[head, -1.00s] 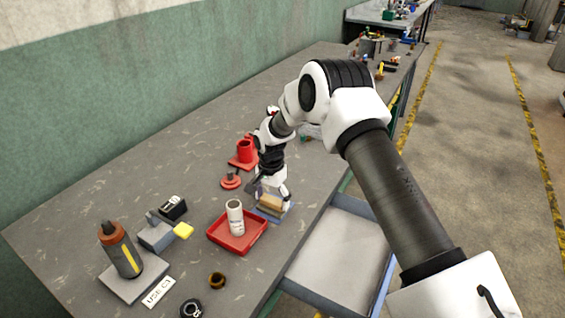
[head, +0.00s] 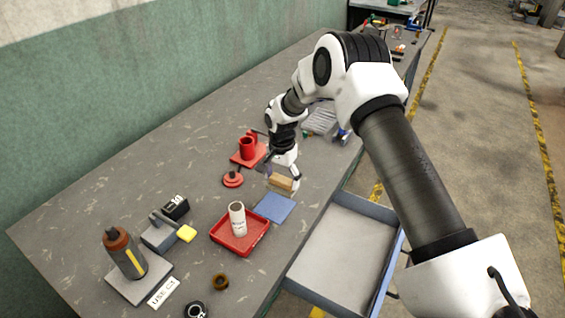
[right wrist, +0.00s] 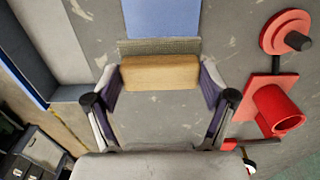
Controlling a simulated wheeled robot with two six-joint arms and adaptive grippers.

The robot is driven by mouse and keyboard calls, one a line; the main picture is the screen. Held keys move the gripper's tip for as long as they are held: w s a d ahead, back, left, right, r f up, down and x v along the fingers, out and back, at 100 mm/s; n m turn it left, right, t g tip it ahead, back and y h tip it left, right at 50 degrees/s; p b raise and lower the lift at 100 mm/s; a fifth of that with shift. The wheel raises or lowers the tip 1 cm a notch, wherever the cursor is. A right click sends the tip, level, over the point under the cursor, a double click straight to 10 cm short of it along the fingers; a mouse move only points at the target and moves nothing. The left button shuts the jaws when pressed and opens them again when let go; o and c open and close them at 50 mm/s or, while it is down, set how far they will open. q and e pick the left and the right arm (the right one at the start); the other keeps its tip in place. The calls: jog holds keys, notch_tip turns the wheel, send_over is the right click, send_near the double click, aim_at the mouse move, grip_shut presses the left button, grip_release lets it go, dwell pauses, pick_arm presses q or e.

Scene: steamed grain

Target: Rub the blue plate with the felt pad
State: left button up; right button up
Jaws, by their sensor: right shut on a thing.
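The felt pad (head: 281,183) is a tan block with a grey felt layer under it. My right gripper (head: 283,180) is shut on the block and holds it low over the bench, just past the far edge of the blue plate. The flat blue plate (head: 274,208) lies on the bench near its front edge, fully bare. In the right wrist view the pad (right wrist: 160,73) sits between the fingers, and the plate (right wrist: 162,18) shows beyond the felt. Whether the felt touches the bench is unclear. My left gripper is not in view.
A red tray (head: 214,239) holding a white bottle (head: 237,218) stands left of the plate. A red cup (head: 247,148) and a red knobbed disc (head: 233,180) are behind. An open drawer (head: 340,250) juts out at the right.

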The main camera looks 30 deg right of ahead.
jog(key=shift+w+d+r+p, duration=0.1)
jog(key=shift+r+p, duration=0.35)
jog(key=shift+r, duration=0.2)
jog(key=shift+w+d+r+p, duration=0.1)
jog(key=shift+r+p, duration=0.35)
jog(key=shift+r, duration=0.15)
jog(key=shift+s+a+r, duration=0.1)
jog(key=shift+s+r, duration=0.05)
jog(key=shift+r, duration=0.3)
jog(key=shift+f, duration=0.15)
